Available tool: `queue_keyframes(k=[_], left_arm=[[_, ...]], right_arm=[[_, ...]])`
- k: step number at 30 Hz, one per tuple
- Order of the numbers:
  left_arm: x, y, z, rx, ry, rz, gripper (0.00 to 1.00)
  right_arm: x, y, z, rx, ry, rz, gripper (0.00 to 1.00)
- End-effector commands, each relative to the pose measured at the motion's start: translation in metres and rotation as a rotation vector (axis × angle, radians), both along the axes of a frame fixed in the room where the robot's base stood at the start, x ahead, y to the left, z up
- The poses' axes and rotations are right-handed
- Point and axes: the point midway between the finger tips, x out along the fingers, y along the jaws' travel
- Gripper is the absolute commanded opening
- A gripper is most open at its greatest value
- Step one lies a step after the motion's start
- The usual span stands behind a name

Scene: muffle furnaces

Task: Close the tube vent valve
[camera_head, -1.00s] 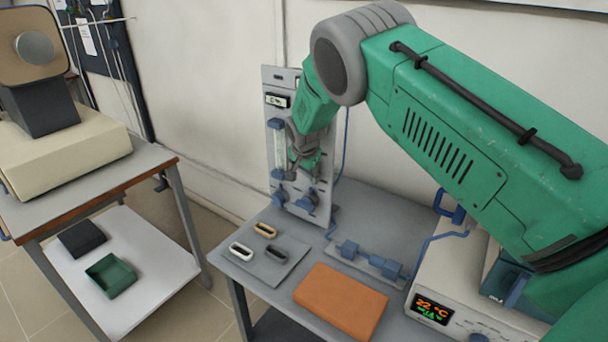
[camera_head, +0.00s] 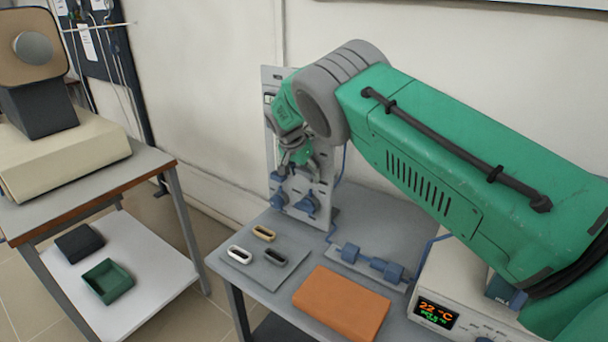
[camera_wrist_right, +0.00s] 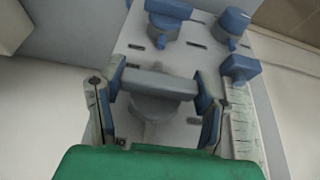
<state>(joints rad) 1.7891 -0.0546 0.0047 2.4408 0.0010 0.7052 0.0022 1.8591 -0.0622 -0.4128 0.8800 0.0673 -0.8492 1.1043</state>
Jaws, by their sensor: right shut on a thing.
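A grey upright valve panel (camera_head: 325,197) stands at the back of the table against the wall. My right gripper (camera_head: 297,166) is at the panel's front, above two blue knobs (camera_head: 307,203). In the right wrist view my right gripper (camera_wrist_right: 160,88) is shut on a grey bar-shaped valve handle (camera_wrist_right: 160,82). The bar lies across between the two fingers, with a round grey valve body (camera_wrist_right: 158,108) behind it. I cannot read any label that tells which valve this is. My left gripper is not in view.
An orange block (camera_head: 341,302), a tray (camera_head: 290,268) with three small oval pieces and a blue-fitted pipe (camera_head: 348,253) lie on the table. A controller (camera_head: 437,313) showing 22 °C stands at the right. Another bench (camera_head: 90,197) is at the left.

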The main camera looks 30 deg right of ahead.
Motion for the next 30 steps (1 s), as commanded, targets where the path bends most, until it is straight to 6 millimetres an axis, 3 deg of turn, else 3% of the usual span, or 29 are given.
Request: queue_keyframes(k=[2, 3, 4, 5, 16, 30], left_arm=[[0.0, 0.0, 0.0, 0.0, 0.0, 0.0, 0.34], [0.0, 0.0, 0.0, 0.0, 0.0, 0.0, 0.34], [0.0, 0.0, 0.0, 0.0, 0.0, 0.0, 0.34], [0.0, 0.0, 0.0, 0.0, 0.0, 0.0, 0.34], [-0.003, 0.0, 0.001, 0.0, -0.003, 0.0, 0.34], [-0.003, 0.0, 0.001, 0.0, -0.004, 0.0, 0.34]], right_arm=[[0.001, 0.001, 0.0, 0.0, -0.002, 0.004, 0.29], [0.001, 0.001, 0.0, 0.0, -0.002, 0.004, 0.65], [0.001, 0.001, 0.0, 0.0, -0.002, 0.004, 0.75], [0.001, 0.001, 0.0, 0.0, -0.002, 0.004, 0.79], [-0.001, 0.003, 0.009, -0.001, -0.004, 0.002, 0.79], [-0.01, 0.036, 0.092, -0.001, -0.003, 0.004, 0.79]])
